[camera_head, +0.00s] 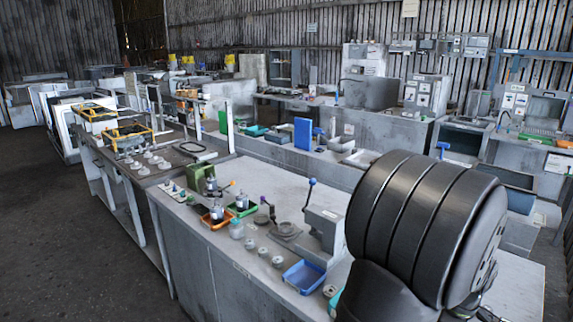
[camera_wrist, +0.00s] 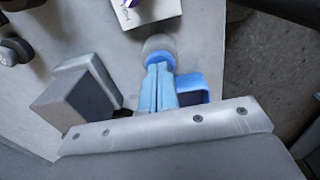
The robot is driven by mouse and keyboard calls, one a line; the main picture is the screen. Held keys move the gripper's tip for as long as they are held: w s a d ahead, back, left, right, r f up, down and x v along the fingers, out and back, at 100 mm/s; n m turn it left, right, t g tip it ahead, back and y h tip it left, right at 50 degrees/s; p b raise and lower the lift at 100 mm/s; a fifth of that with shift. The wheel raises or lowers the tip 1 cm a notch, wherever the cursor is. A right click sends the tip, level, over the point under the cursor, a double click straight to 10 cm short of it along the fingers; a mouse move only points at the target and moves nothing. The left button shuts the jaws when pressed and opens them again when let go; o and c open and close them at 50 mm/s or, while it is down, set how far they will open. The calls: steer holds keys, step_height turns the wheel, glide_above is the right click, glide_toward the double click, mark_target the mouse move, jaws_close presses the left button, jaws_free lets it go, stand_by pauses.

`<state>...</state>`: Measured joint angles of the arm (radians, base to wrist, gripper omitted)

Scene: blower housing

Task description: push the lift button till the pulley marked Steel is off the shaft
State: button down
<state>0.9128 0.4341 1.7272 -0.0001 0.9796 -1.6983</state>
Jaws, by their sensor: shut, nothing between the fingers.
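My gripper (camera_wrist: 159,70) shows in the wrist view as two light blue fingers, shut with nothing between them. Just past the fingertips is a pale grey round part (camera_wrist: 159,44); I cannot tell whether they touch, or whether it is the lift button. In the head view my arm's large black links cover the right side and my gripper cannot be made out. A grey press-like fixture (camera_head: 326,224) with a blue-knobbed lever stands on the bench left of my arm. Several small pale round parts (camera_head: 263,252) lie nearby. No Steel marking is readable, so I cannot identify that pulley or shaft.
A blue tray (camera_head: 305,276) and an orange tray (camera_head: 218,219) sit along the front of the bench (camera_head: 262,180). The bench's middle is mostly clear.

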steer(key=shift+r, duration=0.9)
stand_by(0.8)
step_height(320, 180, up, 6)
steer(key=shift+f, duration=0.1)
stand_by(0.5)
